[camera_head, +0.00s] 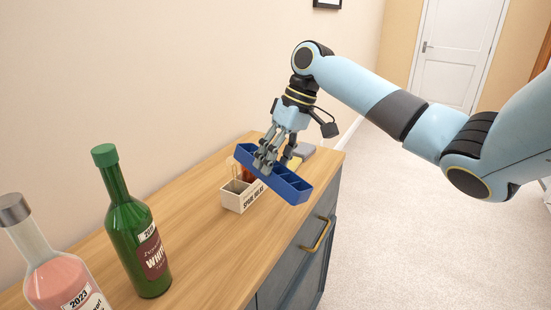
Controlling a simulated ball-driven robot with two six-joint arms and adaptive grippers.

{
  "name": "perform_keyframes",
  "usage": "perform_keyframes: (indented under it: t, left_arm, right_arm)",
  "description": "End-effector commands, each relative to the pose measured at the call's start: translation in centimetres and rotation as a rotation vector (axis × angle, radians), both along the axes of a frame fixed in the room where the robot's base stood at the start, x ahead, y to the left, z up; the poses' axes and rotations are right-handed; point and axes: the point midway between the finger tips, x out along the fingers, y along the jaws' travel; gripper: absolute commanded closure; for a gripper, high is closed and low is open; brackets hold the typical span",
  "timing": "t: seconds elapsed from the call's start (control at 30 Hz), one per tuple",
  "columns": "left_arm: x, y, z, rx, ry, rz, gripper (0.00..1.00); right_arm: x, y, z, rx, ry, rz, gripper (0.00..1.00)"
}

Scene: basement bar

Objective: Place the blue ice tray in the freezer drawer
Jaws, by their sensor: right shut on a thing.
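The blue ice tray (288,184) is a long, narrow tray with compartments, held tilted above the wooden counter, its right end lower. My right gripper (265,163) is shut on the tray near its left half and holds it up. My right arm reaches in from the right. The tray hangs partly in front of a small box on the counter. No freezer drawer shows for certain; a dark blue-grey cabinet front (299,266) with a brass handle (320,233) is below the counter and appears closed. My left gripper is not in view.
A green wine bottle (135,230) and a pink bottle with a grey cap (58,272) stand at the counter's near left. A pale lettered box (236,200) stands under the tray, with a grey item (305,150) behind. Carpet (400,240) is clear on the right.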

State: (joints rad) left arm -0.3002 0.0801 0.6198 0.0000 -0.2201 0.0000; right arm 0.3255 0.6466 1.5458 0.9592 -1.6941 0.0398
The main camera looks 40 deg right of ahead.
Motion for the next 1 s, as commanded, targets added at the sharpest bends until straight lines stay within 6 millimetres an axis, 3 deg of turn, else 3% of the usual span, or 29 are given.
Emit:
perform_keyframes:
  t: [0.17, 0.2, 0.37, 0.73, 1.0]
  left_arm:
    - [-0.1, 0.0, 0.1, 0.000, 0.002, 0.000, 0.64]
    - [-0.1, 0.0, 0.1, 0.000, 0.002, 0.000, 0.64]
    - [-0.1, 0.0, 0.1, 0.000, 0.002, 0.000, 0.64]
    - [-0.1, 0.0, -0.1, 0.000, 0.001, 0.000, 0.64]
    - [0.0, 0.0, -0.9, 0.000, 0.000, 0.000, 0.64]
  right_arm:
    - [0.0, 0.0, -0.5, 0.000, 0.000, 0.000, 0.81]
    - [0.0, 0.0, -0.5, 0.000, 0.000, 0.000, 0.44]
    - [0.0, 0.0, -0.5, 0.000, 0.000, 0.000, 0.25]
    - [0.0, -0.1, 0.3, -0.002, -0.001, 0.000, 0.25]
    - [-1.0, -2.0, 5.6, -0.005, -0.003, 0.000, 0.25]
